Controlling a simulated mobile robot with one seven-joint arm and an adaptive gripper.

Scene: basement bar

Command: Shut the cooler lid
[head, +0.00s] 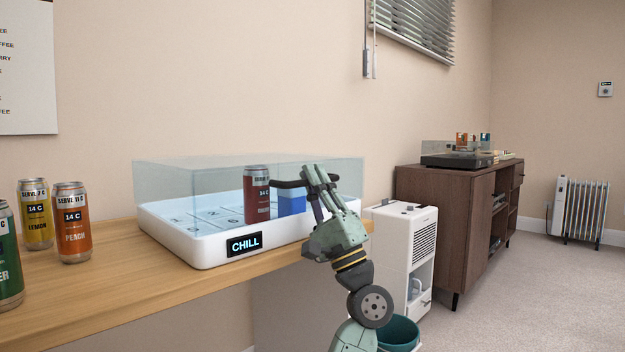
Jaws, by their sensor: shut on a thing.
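The cooler is a white tray (190,247) with a lit CHILL sign on its front, on the wooden counter. Its clear lid (335,168) shows as glass panes above the tray; how far it is shut is hard to tell. A dark bar, seemingly the lid handle (284,184), runs behind my fingers. My gripper (311,180) is at the cooler's front right, its fingers shut on this handle. Inside the tray stand a dark red can (257,197) and a blue block (291,202), the block partly hidden behind my gripper. Numbered cells mark the tray floor.
Orange (72,222), yellow (36,215) and green (8,255) cans stand on the counter (130,290) left of the cooler. A white appliance (405,235) and a teal bin (400,333) stand on the floor right of the counter. A dark cabinet (440,222) is beyond.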

